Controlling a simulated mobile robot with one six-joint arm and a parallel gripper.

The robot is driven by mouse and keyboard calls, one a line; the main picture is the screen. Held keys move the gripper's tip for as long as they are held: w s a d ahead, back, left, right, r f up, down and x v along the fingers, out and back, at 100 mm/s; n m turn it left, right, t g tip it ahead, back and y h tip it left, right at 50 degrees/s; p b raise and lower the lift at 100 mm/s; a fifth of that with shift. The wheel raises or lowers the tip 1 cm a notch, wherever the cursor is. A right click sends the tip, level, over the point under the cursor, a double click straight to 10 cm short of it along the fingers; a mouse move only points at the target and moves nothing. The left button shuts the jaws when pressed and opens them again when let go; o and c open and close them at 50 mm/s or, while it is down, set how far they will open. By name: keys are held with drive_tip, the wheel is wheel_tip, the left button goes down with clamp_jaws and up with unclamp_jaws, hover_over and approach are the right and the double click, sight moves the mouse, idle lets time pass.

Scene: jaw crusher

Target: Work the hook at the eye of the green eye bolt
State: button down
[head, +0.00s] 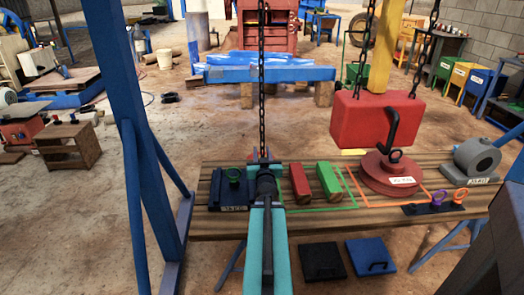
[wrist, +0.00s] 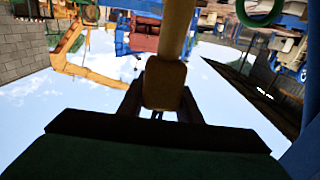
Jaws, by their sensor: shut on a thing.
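The green eye bolt (head: 233,177) stands on a dark labelled block at the left of the wooden bench. A green ring, which looks like its eye (wrist: 262,10), shows in the top right corner of the wrist view, apart from my jaws. My gripper (head: 264,163) is just right of the eye bolt in the head view. In the wrist view my gripper (wrist: 160,108) is shut on a tan handle-like piece (wrist: 165,82) with a tan rod. A chain (head: 261,85) hangs down to my gripper. I cannot make out a hook there; my gripper may hide it.
Red and green blocks (head: 300,182) lie right of my gripper on the bench (head: 235,223). Further right are a red disc weight (head: 372,180), a hanging red block (head: 358,120) with a black hook (head: 393,125), and purple and orange eye bolts (head: 440,197). A blue post (head: 135,120) rises at left.

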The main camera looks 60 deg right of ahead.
drive_tip(key=shift+s+a+r+p, duration=0.2)
drive_tip(key=shift+s+a+p, duration=0.25)
drive_tip(key=shift+p, duration=1.45)
drive_tip(key=shift+s+a+r+p, duration=0.15)
drive_tip(key=shift+s+a+p, duration=0.25)
drive_tip(key=shift+p, duration=1.5)
drive_tip(key=shift+w+a, duration=0.25)
drive_tip(key=w+a+p, duration=0.2)
drive_tip(key=w+a, duration=0.5)
drive_tip(key=w, duration=0.2)
drive_tip(key=shift+w+a, duration=0.15)
drive_tip(key=shift+a, duration=0.15)
idle(1.1)
